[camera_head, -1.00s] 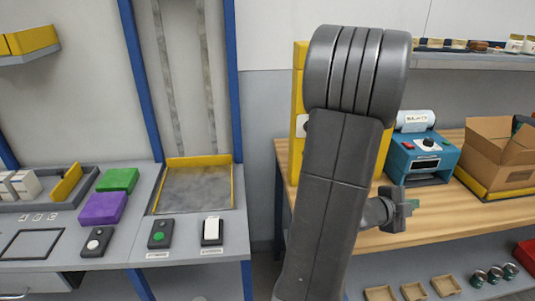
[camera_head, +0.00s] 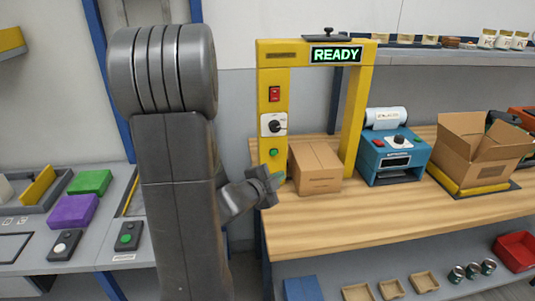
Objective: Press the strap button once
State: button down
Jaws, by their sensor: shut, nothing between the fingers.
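A yellow strapping arch (camera_head: 357,110) stands on the wooden bench, with a lit display (camera_head: 336,54) reading READY. Its left post carries a red switch (camera_head: 274,94), a black dial (camera_head: 274,125) on a white plate, and a small green button (camera_head: 273,153). No strap label is readable. A closed cardboard box (camera_head: 316,168) sits in the arch opening. My gripper (camera_head: 279,180) is shut and empty, seen near the lower left post, just below the green button in the picture. I cannot tell whether it touches the post.
Right of the arch are a blue machine (camera_head: 394,157) and an open carton (camera_head: 474,150). At left, a grey counter holds green (camera_head: 90,182) and purple (camera_head: 73,211) blocks and button boxes, one with a green button (camera_head: 126,238). The bench front is clear.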

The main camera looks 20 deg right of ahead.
aim_at(274, 153)
jog(key=shift+w, duration=0.1)
jog(key=shift+w+d+p, duration=0.35)
jog(key=shift+w+p, duration=0.1)
jog(key=shift+w, duration=0.95)
jog(key=shift+w+d+p, duration=0.35)
jog(key=shift+w+p, duration=0.1)
jog(key=shift+w, duration=0.95)
jog(key=shift+w+d+p, duration=0.35)
jog(key=shift+w+p, duration=0.1)
jog(key=shift+w, duration=0.95)
jog(key=shift+w+d, duration=0.1)
jog(key=shift+w, duration=0.3)
jog(key=shift+w+d, duration=0.1)
jog(key=shift+w, duration=0.2)
jog(key=shift+s, duration=0.1)
jog(key=shift+s+a+b, duration=0.2)
jog(key=shift+s+b, duration=0.25)
jog(key=shift+s, duration=0.2)
